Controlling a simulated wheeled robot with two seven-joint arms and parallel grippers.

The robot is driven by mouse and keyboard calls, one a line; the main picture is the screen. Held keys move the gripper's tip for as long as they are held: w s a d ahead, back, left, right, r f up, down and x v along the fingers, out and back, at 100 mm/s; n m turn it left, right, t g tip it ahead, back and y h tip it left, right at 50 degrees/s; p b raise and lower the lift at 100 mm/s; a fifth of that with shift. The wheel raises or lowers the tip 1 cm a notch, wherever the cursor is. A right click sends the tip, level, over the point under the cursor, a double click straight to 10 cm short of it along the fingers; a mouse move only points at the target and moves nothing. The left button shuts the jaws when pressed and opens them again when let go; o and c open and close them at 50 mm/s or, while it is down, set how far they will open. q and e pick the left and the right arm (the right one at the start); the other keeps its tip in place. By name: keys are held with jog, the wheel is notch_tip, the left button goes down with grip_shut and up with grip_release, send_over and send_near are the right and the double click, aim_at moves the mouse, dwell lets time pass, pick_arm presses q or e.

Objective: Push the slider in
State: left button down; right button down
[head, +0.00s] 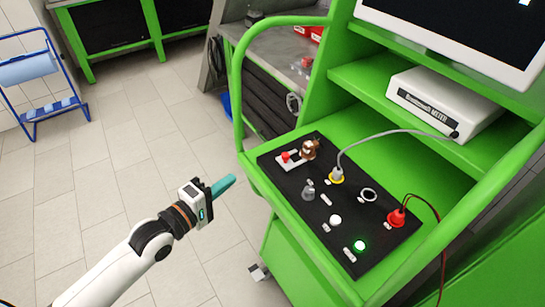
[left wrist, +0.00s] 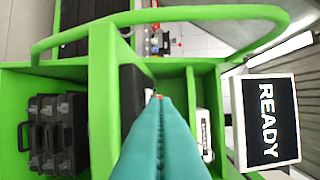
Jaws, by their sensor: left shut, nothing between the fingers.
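The black control panel (head: 375,242) lies on the green pump testbench. At its far left corner a pale block carries a red knob (head: 285,157) and a brown-copper fitting (head: 308,149); I cannot tell for sure which part is the slider. My left gripper (head: 233,179) has teal fingers, shut and empty, in the air left of the bench and apart from the panel. Its fingers (left wrist: 160,105) fill the middle of the left wrist view and hide part of the panel there. My right gripper is not in view.
A green handrail (head: 238,85) rises along the bench's left side, near my left gripper. A grey cable (head: 385,133) and a red plug (head: 397,218) stand up from the panel. A white meter box (head: 435,100) sits on a shelf. A screen (left wrist: 267,118) reads READY.

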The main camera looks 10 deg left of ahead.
pick_arm(q)
jog(key=p, duration=0.2)
send_near(283, 155)
jog(key=w+a, duration=0.2)
jog(key=w, duration=0.3)
jog(key=d, duration=0.1)
jog(key=d+p, duration=0.1)
jog(key=w+d, duration=0.1)
jog(key=shift+d+f+p, duration=0.1)
jog(key=shift+f+p, duration=0.2)
jog(key=shift+w+d+f, duration=0.15)
jog(key=shift+d, duration=0.3)
jog(key=w+d, duration=0.2)
jog(key=shift+w+d, duration=0.25)
jog(key=shift+w, duration=0.1)
jog(key=shift+s, duration=0.1)
